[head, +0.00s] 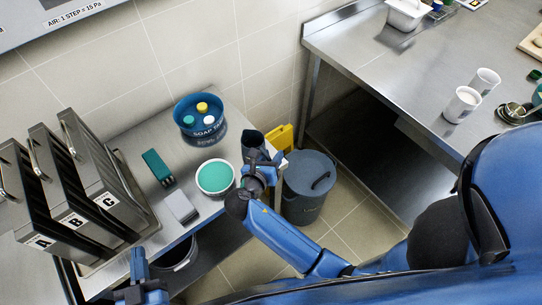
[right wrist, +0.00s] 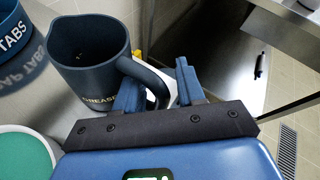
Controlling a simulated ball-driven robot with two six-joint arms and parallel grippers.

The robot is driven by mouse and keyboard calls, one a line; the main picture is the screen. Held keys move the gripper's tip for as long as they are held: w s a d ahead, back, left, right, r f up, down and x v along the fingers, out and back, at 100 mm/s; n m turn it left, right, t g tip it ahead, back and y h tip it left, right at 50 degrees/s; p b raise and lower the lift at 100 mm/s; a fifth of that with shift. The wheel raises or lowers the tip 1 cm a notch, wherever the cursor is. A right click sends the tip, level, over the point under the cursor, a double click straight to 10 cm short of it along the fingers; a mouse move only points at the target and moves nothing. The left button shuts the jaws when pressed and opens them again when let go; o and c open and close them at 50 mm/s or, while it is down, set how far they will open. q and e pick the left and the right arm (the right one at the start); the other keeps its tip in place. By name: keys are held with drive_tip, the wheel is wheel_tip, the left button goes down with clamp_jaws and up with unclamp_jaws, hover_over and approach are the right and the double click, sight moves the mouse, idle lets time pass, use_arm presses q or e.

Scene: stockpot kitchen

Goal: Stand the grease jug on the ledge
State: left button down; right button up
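The dark grease jug (head: 252,139) stands upright by the right edge of the left steel counter (head: 133,137). In the right wrist view the jug (right wrist: 88,62) shows its open top, a partly covered GREASE label and a handle on its right. My right gripper (head: 254,172) is at the jug. In the right wrist view its fingers (right wrist: 160,90) are apart, with the handle between them and a gap to the right finger. My left gripper (head: 139,270) is at the lower left, below the counter's front edge; its opening is unclear. I cannot tell which surface is the ledge.
A blue soap tabs tub (head: 190,130), a teal-topped white bowl (head: 215,177), a green block (head: 158,167) and a grey block (head: 181,207) are on the counter. Steel bins A, B, C (head: 108,187) stand left. A grey lidded bin (head: 309,190) stands on the floor.

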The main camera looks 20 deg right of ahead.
drive_tip(key=shift+o, duration=0.4)
drive_tip(key=v, duration=1.2)
drive_tip(key=s+d+f+m+y, duration=0.2)
drive_tip(key=d+f+m+y, duration=0.65)
drive_tip(key=m, duration=0.25)
drive_tip(key=s+d+r+m+t, duration=0.2)
drive_tip(key=s+r+m, duration=0.3)
drive_tip(key=m, duration=0.5)
drive_tip(key=s+d+r+m+t, duration=0.3)
drive_tip(key=s+r+m+t, duration=0.2)
drive_tip(key=m, duration=0.5)
wheel_tip(320, 180, up, 2)
drive_tip(key=shift+s+r, duration=0.2)
drive_tip(key=shift+y, duration=0.25)
